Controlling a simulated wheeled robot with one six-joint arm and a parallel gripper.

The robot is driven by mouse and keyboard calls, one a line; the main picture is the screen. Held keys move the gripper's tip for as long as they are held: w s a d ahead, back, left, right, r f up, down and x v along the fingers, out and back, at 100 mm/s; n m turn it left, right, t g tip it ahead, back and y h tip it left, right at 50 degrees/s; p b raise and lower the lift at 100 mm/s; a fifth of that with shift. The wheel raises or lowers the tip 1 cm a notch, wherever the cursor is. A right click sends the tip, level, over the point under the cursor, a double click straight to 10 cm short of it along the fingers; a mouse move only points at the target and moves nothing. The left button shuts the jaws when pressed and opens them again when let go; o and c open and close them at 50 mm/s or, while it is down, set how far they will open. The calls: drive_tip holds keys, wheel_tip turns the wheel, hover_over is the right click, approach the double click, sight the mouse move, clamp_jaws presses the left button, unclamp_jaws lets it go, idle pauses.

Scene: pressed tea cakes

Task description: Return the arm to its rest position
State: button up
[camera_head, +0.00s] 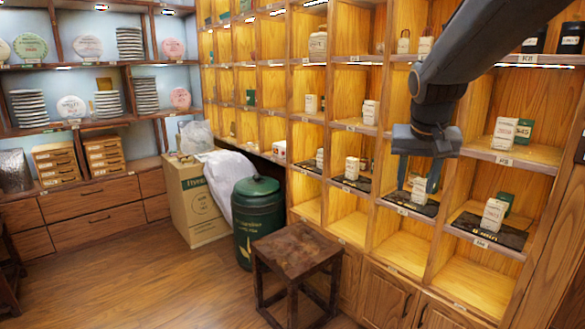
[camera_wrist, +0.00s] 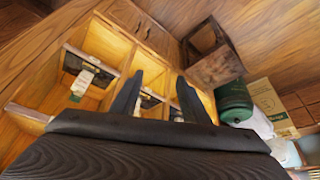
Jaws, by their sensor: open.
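My gripper (camera_head: 417,178) hangs at the end of my dark grey arm in the head view, in front of the wooden cubby shelves (camera_head: 465,149). Its two fingers point down and stand apart, with nothing between them. A white box (camera_head: 418,191) on a dark mat shows close behind the fingers; I cannot tell the exact gap. In the wrist view my gripper's (camera_wrist: 160,98) two dark fingers are spread and empty, with the shelves (camera_wrist: 108,44) beyond them.
A dark wooden stool (camera_head: 292,247) stands on the floor before the shelves. Beside it are a green canister (camera_head: 256,222) and a cardboard box (camera_head: 193,200). White boxes (camera_head: 494,214) stand on several shelf mats. Open floor (camera_head: 150,275) lies at the left front.

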drive_tip(key=s+a+f+n+g+y+p, duration=0.1)
drive_tip(key=s+a+f, duration=0.3)
drive_tip(key=s+f, duration=0.4)
drive_tip(key=s+a+f+n+g+p, duration=0.1)
drive_tip(key=s+a+f, duration=0.4)
drive_tip(key=s, duration=1.1)
wheel_tip(320, 180, down, 4)
drive_tip(key=n+g, duration=0.1)
drive_tip(key=g, duration=0.1)
drive_tip(key=shift+r+g+y, duration=0.15)
drive_tip(key=shift+g+y, duration=0.25)
drive_tip(key=shift+a, duration=0.1)
